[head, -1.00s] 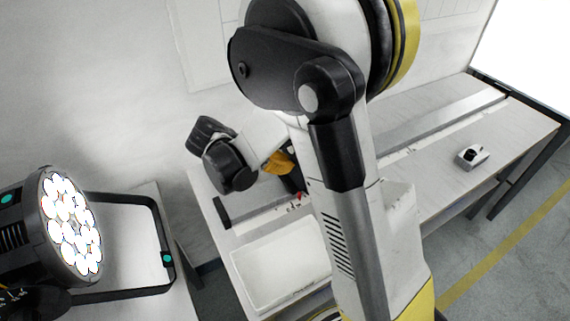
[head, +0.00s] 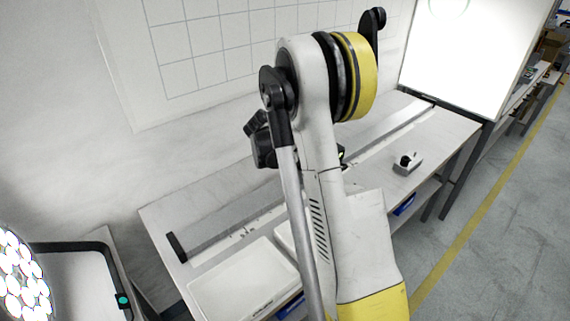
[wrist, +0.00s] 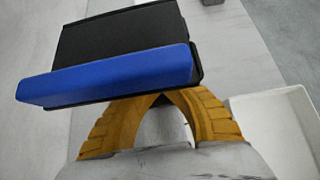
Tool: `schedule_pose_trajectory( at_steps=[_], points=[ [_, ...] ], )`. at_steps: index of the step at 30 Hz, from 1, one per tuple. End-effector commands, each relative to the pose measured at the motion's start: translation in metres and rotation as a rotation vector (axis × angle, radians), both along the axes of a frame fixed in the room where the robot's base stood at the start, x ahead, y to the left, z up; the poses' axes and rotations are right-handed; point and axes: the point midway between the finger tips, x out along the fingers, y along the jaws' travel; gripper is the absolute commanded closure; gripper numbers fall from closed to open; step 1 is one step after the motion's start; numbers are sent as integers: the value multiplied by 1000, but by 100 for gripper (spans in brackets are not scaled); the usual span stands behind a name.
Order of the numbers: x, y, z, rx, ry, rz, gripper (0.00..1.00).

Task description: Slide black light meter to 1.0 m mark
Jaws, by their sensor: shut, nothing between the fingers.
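A black block with a blue bar along its near edge (wrist: 125,75), apparently the black light meter, fills the upper left of the wrist view. My gripper (wrist: 161,98) has its yellow fingers brought together just below the blue bar. The tips look very close to it; I cannot tell if they touch. Nothing is held. In the head view my arm hides the fingers and most of the block's area. The long grey rail (head: 225,215) runs along the bench, passing behind my arm. Its scale marks are too small to read, so the 1.0 m mark cannot be picked out.
A black end stop (head: 176,247) closes the rail's left end. A white tray (head: 235,285) lies in front of it. A small grey box with a black knob (head: 407,165) stands on the bench right of my arm. A stage lamp (head: 22,285) is at the lower left.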

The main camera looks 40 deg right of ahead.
Motion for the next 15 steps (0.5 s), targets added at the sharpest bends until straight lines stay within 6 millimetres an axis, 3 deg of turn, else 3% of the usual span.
schedule_pose_trajectory(
  at_steps=[1,6,15],
  points=[
    [-1,-20,1,-1,-2,-6,100],
    [-1,-78,1,-1,-2,-4,100],
    [-1,-151,0,0,-1,-2,100]
  ],
)
